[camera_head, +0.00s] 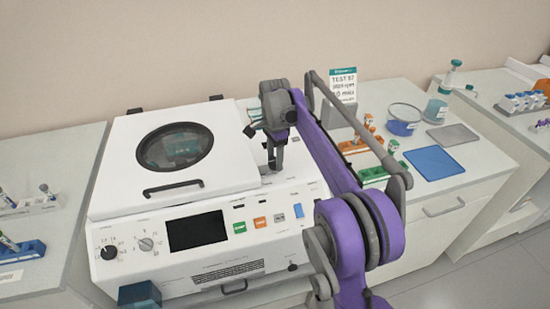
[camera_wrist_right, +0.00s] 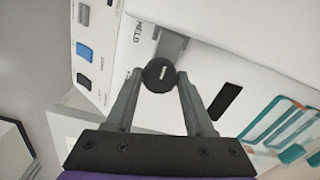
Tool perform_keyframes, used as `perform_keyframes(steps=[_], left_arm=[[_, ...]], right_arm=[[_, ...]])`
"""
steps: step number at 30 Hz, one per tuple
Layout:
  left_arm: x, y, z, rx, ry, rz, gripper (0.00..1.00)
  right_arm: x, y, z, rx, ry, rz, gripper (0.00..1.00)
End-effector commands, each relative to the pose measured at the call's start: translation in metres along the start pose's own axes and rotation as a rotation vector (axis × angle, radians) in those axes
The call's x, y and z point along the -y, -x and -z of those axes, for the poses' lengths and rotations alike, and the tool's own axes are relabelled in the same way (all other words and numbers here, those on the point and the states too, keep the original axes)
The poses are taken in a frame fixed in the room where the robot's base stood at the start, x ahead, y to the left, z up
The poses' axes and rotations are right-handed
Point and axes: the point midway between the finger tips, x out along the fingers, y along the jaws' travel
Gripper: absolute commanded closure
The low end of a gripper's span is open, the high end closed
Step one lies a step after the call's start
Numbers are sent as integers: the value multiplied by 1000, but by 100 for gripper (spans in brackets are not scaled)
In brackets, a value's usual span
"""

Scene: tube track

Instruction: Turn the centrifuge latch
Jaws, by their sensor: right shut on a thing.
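The centrifuge is a white machine with a closed lid (camera_head: 120,150) that has a round dark window. My right gripper (camera_head: 272,165) reaches down to the top of the machine, to the right of the lid. In the right wrist view, its two fingers (camera_wrist_right: 160,82) are shut on a round black knob, the latch (camera_wrist_right: 160,75), one finger on each side. A short white mark shows on the knob's face. In the head view the fingers and arm mostly hide the latch. My left gripper is not in view.
The front panel has a dark screen (camera_head: 197,230), dials, green and orange buttons and a blue switch (camera_head: 298,211). To the right are a blue mat (camera_head: 434,163), a grey mat (camera_head: 453,135), a bowl (camera_head: 403,120) and tube racks. A sign (camera_head: 343,86) stands behind.

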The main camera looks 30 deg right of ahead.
Motion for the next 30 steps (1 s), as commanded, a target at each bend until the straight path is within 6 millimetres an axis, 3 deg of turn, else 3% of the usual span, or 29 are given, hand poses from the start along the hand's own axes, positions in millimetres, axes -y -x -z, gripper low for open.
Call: perform_keyframes(steps=[3, 14, 30], left_arm=[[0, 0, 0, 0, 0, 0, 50], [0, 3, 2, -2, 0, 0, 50], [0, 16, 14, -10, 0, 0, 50]], right_arm=[[0, 0, 0, 0, 0, 0, 100], [0, 1, 0, 0, 67, 0, 100], [0, 1, 0, 0, 518, 0, 100]])
